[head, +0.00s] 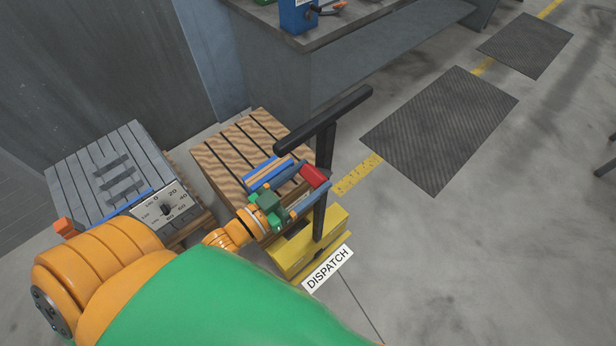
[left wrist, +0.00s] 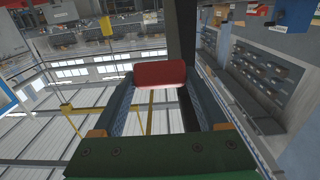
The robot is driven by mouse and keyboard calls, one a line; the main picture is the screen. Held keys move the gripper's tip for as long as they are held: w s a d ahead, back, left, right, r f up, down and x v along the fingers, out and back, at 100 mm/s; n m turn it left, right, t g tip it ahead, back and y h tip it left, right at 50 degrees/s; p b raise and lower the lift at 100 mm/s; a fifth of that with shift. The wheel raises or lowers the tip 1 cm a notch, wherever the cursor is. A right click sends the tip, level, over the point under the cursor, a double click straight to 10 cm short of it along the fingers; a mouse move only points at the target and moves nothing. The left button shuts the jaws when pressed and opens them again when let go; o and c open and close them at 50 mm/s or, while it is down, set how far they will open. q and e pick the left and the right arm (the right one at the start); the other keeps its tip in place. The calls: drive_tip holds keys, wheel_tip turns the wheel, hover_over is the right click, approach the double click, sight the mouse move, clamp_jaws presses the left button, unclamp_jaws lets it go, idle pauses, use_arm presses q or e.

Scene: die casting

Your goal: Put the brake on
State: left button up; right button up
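A red block-shaped grip (head: 314,177), which I take to be the brake handle, is beside the dark post (head: 319,215) of a yellow-based cart (head: 318,245) marked DISPATCH. My left gripper (head: 309,174) reaches toward it with its blue-grey fingers spread. In the left wrist view the red grip (left wrist: 160,73) appears between the two fingertips, with narrow gaps at its sides. I cannot tell how far the fingertips reach past it. The lower part of the brake is hidden by my gripper and arm. My right gripper is not in view.
The dark crossbar (head: 322,121) stands close above my left gripper. A slatted wooden platform (head: 215,157) is behind it. A grey slatted platform with a dial plate (head: 160,210) is at left. A workbench (head: 345,75) stands behind. The floor at right is clear, with dark mats (head: 440,130).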

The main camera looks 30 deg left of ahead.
sight(318, 171)
use_arm(q)
clamp_jaws()
drive_tip(key=r+p, duration=0.1)
drive_tip(key=p, duration=0.1)
drive_tip(key=r+g+p, duration=0.1)
drive_tip(key=p, duration=0.1)
drive_tip(key=shift+w+d+r+p, duration=0.1)
drive_tip(key=shift+w+r+p, duration=0.05)
drive_tip(key=shift+w+p, duration=0.25)
drive_tip(key=shift+w+d+r+y+p, duration=0.15)
drive_tip(key=shift+w+r+p, duration=0.05)
drive_tip(key=shift+w+p, duration=0.3)
drive_tip(key=shift+w+d+r+y+p, duration=0.15)
drive_tip(key=shift+w+p, duration=0.25)
drive_tip(key=shift+w, duration=0.05)
drive_tip(key=shift+w+d, duration=0.2)
drive_tip(key=shift+w, duration=0.35)
drive_tip(key=o, duration=0.6)
unclamp_jaws()
drive_tip(key=shift+f, duration=0.1)
